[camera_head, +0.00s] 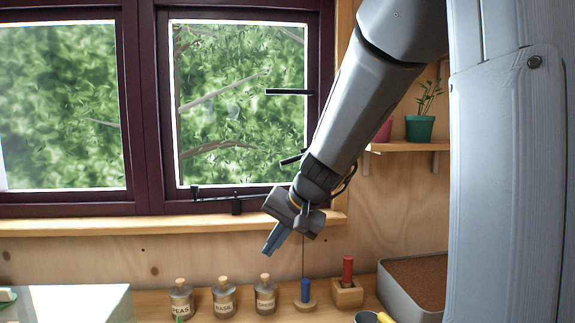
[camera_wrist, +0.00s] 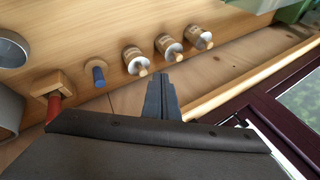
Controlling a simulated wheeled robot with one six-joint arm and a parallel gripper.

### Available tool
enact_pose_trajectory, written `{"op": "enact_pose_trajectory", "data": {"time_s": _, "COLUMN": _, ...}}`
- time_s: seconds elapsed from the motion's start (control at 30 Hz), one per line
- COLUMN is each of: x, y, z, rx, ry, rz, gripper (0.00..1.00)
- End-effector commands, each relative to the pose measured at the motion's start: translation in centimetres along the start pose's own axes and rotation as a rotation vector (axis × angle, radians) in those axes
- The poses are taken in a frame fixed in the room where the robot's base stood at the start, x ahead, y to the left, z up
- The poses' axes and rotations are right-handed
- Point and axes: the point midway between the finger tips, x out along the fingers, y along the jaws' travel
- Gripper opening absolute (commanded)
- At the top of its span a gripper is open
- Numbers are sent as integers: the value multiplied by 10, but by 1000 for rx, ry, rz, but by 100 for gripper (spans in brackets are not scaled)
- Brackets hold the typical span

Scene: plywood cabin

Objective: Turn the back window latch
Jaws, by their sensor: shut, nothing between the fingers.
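The back window (camera_head: 240,100) has a dark purple frame, and trees show through its panes. On the right side of its right pane are two black handles: an upper one (camera_head: 288,91) lying level and a lower one (camera_head: 291,158) slightly tilted, partly behind my arm. A black bar (camera_head: 222,195) runs along the bottom of that pane. I cannot tell whether the pane is ajar. My gripper (camera_head: 268,250) is shut and empty, pointing down below the sill, apart from the handles. Its closed fingers (camera_wrist: 160,82) also show in the wrist view, with no handle visible there.
A wooden sill (camera_head: 130,226) runs under the window. Below stand several corked jars (camera_head: 223,300), a blue peg (camera_head: 305,290), a red-handled item (camera_head: 347,270) in a wooden block, and a grey tray (camera_head: 395,300) of soil. A shelf (camera_head: 408,146) with potted plants is at right.

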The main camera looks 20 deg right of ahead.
Motion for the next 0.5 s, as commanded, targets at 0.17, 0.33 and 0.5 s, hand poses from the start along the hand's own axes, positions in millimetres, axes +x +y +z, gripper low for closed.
{"op": "enact_pose_trajectory", "data": {"time_s": 0.17, "x": -34, "y": -24, "z": -44, "rx": -227, "ry": 81, "rz": 124, "gripper": 0}}
{"op": "enact_pose_trajectory", "data": {"time_s": 0.33, "x": -78, "y": -50, "z": -95, "rx": -416, "ry": 209, "rz": 253, "gripper": 0}}
{"op": "enact_pose_trajectory", "data": {"time_s": 0.5, "x": -134, "y": -86, "z": -148, "rx": -574, "ry": 377, "rz": 372, "gripper": 0}}
